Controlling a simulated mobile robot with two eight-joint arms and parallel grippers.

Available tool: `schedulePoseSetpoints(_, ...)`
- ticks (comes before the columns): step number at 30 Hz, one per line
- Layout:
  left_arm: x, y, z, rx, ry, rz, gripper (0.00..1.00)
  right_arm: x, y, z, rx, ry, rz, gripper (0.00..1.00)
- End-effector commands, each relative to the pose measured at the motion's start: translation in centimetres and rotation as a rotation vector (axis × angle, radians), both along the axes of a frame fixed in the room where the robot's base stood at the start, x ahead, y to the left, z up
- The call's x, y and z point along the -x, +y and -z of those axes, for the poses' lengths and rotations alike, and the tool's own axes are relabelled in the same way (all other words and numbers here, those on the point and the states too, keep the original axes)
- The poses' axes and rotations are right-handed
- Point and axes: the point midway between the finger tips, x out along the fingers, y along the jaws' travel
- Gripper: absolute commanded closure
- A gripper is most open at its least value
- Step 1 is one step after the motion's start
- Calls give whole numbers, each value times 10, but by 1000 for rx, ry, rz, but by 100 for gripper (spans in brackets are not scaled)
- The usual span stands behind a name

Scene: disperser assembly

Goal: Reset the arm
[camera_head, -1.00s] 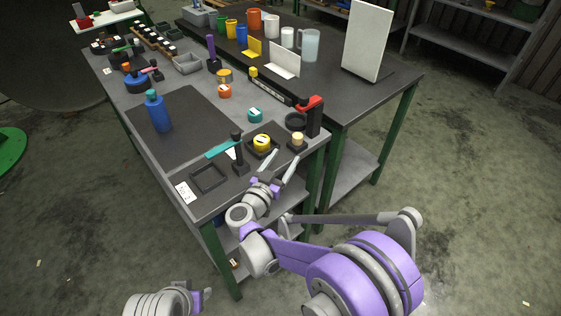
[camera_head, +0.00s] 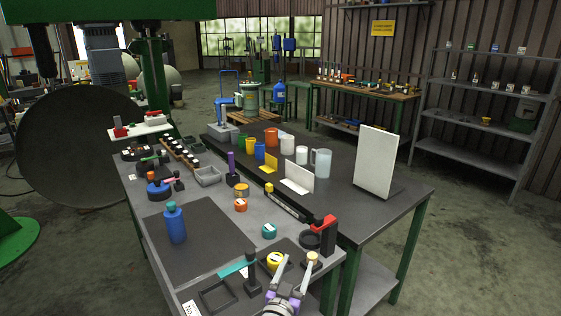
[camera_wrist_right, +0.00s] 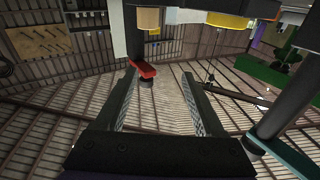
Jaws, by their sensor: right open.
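My right gripper (camera_head: 296,266) is at the near edge of the workbench, open and empty. Its two fingers stand apart in the right wrist view (camera_wrist_right: 158,78), with nothing between them. Just beyond its fingertips in the head view are a yellow round piece (camera_head: 276,261) and a small post with a tan top (camera_head: 312,258). I cannot tell whether the fingers touch either one. My left gripper is out of view.
A blue bottle (camera_head: 175,224) stands on a dark mat. A red-and-black stand (camera_head: 327,236), a teal-handled tool (camera_head: 234,268) and a teal jar (camera_head: 269,231) are close by. Behind are cups and a white panel (camera_head: 376,162). Floor is clear at the right.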

Motion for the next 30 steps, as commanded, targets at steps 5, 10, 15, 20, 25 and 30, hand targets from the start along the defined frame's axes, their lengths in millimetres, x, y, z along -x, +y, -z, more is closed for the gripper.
schedulePoseSetpoints(5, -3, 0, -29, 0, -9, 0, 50, 18, 0, -83, 0, -5, -315, 30)
schedulePoseSetpoints(10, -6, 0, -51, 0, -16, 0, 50, 68, -1, -99, -8, 187, -558, 30)
schedulePoseSetpoints(15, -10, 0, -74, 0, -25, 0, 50, 146, -28, -70, -42, 520, -641, 30)
schedulePoseSetpoints(20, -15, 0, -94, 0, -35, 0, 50, 232, -75, -30, -98, 863, -547, 30)
schedulePoseSetpoints(25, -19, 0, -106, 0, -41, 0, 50, 297, -114, -5, -150, 1084, -399, 30)
schedulePoseSetpoints(30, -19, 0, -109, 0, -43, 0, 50, 320, -129, 3, -168, 1157, -333, 30)
